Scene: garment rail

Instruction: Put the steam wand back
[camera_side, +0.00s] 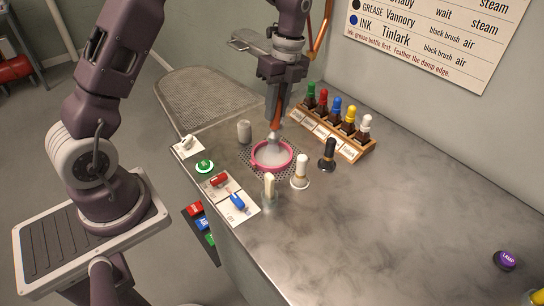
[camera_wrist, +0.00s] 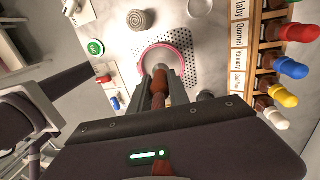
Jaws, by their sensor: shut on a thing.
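My gripper (camera_side: 279,103) is shut on the steam wand (camera_side: 276,118), a slim reddish-brown piece that points down between the fingers. It hangs over a pink ring (camera_side: 290,162) with pale material inside, on a perforated plate. In the wrist view my gripper (camera_wrist: 160,78) holds the wand (camera_wrist: 161,82) just in front of the pink ring (camera_wrist: 186,50). I cannot tell whether the wand's tip touches the pale material. A copper-coloured hose (camera_side: 322,38) runs down beside my arm. The wand's resting place is not clearly identifiable.
A wooden rack (camera_side: 350,148) of colour-capped bottles stands right of the ring. Black (camera_side: 328,152) and white (camera_side: 301,172) brushes, a clear holder (camera_side: 269,190) and a grey cylinder (camera_side: 244,131) surround the ring. Switches (camera_side: 219,181) line the left edge. The table's right side (camera_side: 420,210) is mostly clear.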

